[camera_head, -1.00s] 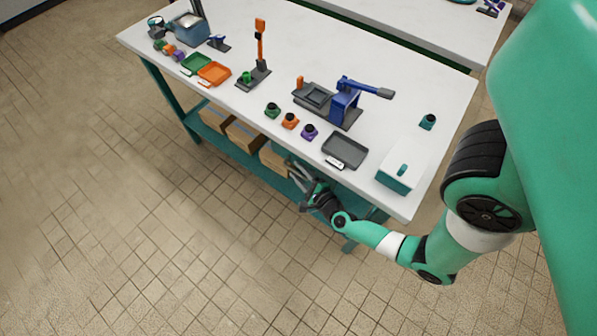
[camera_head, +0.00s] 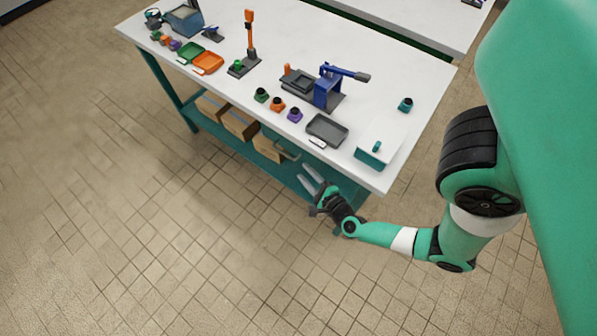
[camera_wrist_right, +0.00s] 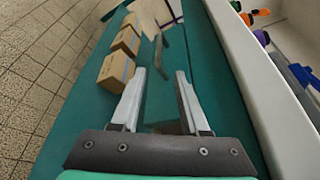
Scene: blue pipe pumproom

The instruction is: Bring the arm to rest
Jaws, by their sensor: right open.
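My right gripper (camera_head: 311,181) is open and empty in the head view, at the front edge of the white workbench (camera_head: 224,91), below the tabletop level and near the lower shelf. In the right wrist view its two pale fingers (camera_wrist_right: 163,78) stand apart with nothing between them. The green lower shelf (camera_wrist_right: 75,136) shows behind the fingers. My right arm reaches in from the right side of the head view. My left gripper is not in view.
Several cardboard boxes (camera_head: 240,123) stand on the shelf beside the gripper. The tabletop holds a blue press (camera_head: 327,87), a grey tray (camera_head: 327,130), a white-topped box (camera_head: 379,148) and coloured trays (camera_head: 208,62). The tiled floor in front is clear.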

